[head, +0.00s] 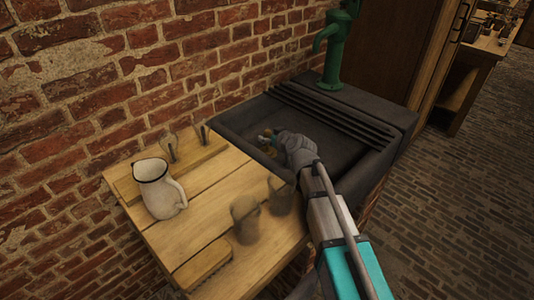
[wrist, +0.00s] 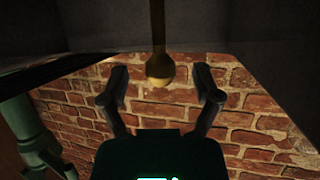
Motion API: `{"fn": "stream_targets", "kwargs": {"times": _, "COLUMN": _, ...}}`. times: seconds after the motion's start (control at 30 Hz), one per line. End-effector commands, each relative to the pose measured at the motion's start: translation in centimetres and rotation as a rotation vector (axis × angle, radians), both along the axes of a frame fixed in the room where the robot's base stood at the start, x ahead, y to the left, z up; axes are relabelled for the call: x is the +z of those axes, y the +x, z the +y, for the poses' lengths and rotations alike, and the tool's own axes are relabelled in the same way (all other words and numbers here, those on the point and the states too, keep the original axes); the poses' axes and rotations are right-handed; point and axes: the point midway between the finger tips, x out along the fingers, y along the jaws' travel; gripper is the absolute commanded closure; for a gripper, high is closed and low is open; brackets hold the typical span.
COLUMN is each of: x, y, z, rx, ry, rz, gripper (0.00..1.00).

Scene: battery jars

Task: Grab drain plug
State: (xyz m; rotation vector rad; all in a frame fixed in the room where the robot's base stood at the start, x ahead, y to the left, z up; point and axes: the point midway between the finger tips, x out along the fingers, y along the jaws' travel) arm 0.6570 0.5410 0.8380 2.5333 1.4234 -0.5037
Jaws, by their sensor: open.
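In the wrist view a brass-coloured rod with a rounded knob (wrist: 159,68), which looks like the drain plug, reaches in from the top edge of the picture. My gripper (wrist: 160,82) is open, with one finger to the left of the knob and one to the right. Gaps show on both sides, so the fingers appear not to touch it. In the head view my gripper (head: 267,138) is inside the dark stone sink (head: 366,160). The plug cannot be made out clearly there.
A green hand pump (head: 334,50) stands at the sink's back. Left of the sink is a wooden table (head: 215,212) with a white pitcher (head: 160,188), two glass jars (head: 245,217) and a wooden rack (head: 133,184). A brick wall (head: 110,80) stands behind.

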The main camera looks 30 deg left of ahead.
Motion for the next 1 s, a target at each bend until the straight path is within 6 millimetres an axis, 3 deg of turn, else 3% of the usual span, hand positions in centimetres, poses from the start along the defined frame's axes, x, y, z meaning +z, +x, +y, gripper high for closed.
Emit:
{"fn": "stream_targets", "kwargs": {"times": 0.2, "x": -0.8, "y": 0.9, "z": 1.6, "rx": 0.001, "ry": 0.002, "rz": 0.001, "gripper": 0.19}}
{"fn": "stream_targets", "kwargs": {"times": 0.77, "x": -0.8, "y": 0.8, "z": 1.7, "rx": 0.002, "ry": 0.000, "rz": 0.001, "gripper": 0.19}}
{"fn": "stream_targets", "kwargs": {"times": 0.87, "x": -0.7, "y": 0.8, "z": 1.7, "rx": 0.002, "ry": 0.000, "rz": 0.001, "gripper": 0.32}}
{"fn": "stream_targets", "kwargs": {"times": 1.0, "x": -0.7, "y": 0.8, "z": 1.7, "rx": 0.002, "ry": 0.000, "rz": 0.001, "gripper": 0.58}}
